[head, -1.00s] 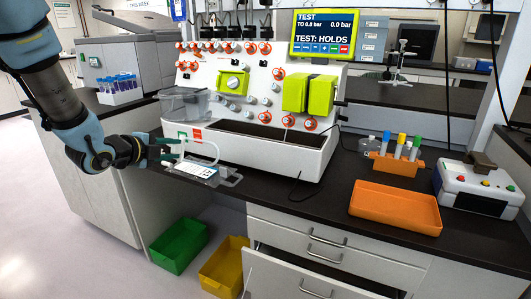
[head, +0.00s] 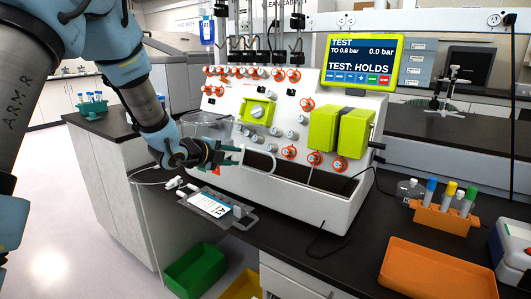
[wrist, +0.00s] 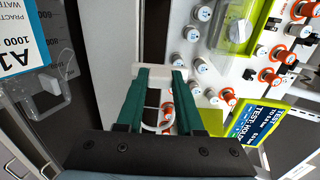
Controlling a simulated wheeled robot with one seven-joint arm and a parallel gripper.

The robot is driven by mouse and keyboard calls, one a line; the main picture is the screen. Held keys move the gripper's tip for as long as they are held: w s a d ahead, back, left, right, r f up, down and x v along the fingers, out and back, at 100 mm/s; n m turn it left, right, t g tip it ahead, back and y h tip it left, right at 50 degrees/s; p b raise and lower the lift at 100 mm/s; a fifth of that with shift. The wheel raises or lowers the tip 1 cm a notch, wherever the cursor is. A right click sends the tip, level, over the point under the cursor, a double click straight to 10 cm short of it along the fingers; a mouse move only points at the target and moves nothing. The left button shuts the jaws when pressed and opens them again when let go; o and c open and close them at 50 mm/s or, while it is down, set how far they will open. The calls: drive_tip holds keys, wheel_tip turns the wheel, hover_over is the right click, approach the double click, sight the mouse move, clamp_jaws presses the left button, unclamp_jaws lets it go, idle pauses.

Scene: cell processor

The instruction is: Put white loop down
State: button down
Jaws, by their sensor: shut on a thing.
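My gripper (head: 228,155) is in front of the white machine, above the front edge of the dark counter. It is shut on the white loop (head: 268,157), whose thin curved tube sticks out to the right of the fingers. In the wrist view my gripper (wrist: 157,95) shows two green fingers, with a white block of the loop (wrist: 150,71) at their tips and its thin tube between them. The loop is held clear of the counter, over a flat clear bag with an A1 label (head: 213,203).
The machine (head: 300,205) stands close behind my gripper, with knobs, a clear bin and a trough. An orange tray (head: 435,270), a tube rack (head: 443,219) and a black cable lie to the right. Green (head: 195,272) and yellow bins stand on the floor.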

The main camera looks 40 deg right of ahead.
drive_tip(key=w+d+p, duration=0.3)
drive_tip(key=d+p, duration=0.1)
drive_tip(key=d, duration=0.8)
drive_tip(key=shift+f, duration=0.3)
drive_tip(key=shift+w, duration=0.1)
drive_tip(key=shift+f+b, duration=0.3)
drive_tip(key=shift+f, duration=0.05)
drive_tip(key=shift+f+b, duration=0.3)
drive_tip(key=shift+b, duration=0.1)
drive_tip(key=c, duration=0.5)
unclamp_jaws()
drive_tip(key=shift+c, duration=0.2)
